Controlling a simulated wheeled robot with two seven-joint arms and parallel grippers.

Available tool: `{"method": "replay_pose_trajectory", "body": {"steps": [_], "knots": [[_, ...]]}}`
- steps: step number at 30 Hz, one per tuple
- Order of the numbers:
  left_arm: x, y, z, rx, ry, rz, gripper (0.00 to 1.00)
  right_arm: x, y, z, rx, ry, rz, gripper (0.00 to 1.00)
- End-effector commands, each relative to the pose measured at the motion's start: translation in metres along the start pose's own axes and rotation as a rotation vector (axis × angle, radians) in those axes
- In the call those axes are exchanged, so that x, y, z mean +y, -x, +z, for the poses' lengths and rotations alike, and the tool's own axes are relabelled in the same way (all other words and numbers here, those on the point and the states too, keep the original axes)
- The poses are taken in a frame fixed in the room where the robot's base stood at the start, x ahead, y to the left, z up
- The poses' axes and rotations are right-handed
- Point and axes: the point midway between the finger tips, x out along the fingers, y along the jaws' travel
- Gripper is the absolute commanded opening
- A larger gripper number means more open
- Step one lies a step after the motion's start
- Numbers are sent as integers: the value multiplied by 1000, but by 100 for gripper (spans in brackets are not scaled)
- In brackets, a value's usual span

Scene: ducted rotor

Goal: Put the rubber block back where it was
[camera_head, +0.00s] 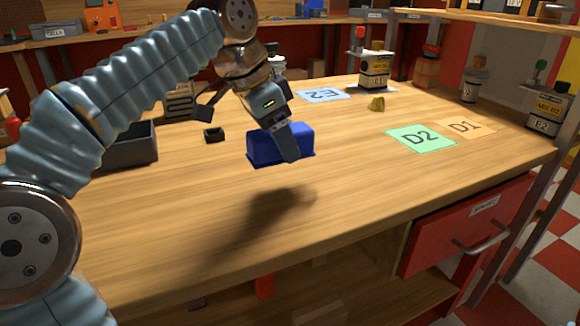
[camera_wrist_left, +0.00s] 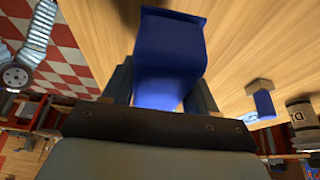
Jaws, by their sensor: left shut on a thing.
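My left gripper (camera_head: 288,152) reaches down over the middle of the table, shut on a blue block-like cover (camera_head: 265,148) with a flared rim along its bottom edge. In the left wrist view the blue cover (camera_wrist_left: 168,55) fills the space between the two fingers. I cannot tell in the head view whether its rim touches the table. A small dark block (camera_head: 214,135) lies on the table to its left; I cannot tell which of these is the rubber block. My right gripper is not in view.
A dark bin (camera_head: 132,147) stands at the left. A blue E2 card (camera_head: 323,95), a green D2 card (camera_head: 420,139), an orange D1 card (camera_head: 466,127) and a small brass piece (camera_head: 376,104) lie behind and right. The front of the wooden table (camera_head: 350,195) is clear.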

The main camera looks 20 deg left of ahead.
Motion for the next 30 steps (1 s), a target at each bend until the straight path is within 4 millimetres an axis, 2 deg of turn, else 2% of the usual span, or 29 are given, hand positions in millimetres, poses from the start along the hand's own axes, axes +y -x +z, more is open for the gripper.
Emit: {"method": "replay_pose_trajectory", "body": {"steps": [1,7,10,15,29,30], "knots": [[-3,-9,-1,-2,0,1,33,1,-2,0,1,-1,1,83],[-10,-25,-4,-1,1,1,33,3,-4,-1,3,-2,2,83],[-17,-43,-7,-3,2,2,33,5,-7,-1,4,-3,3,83],[-17,-67,3,-1,0,1,33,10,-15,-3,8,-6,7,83],[-17,-74,6,1,0,0,33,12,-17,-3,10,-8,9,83],[-17,-74,6,0,0,0,61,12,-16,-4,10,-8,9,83]]}}
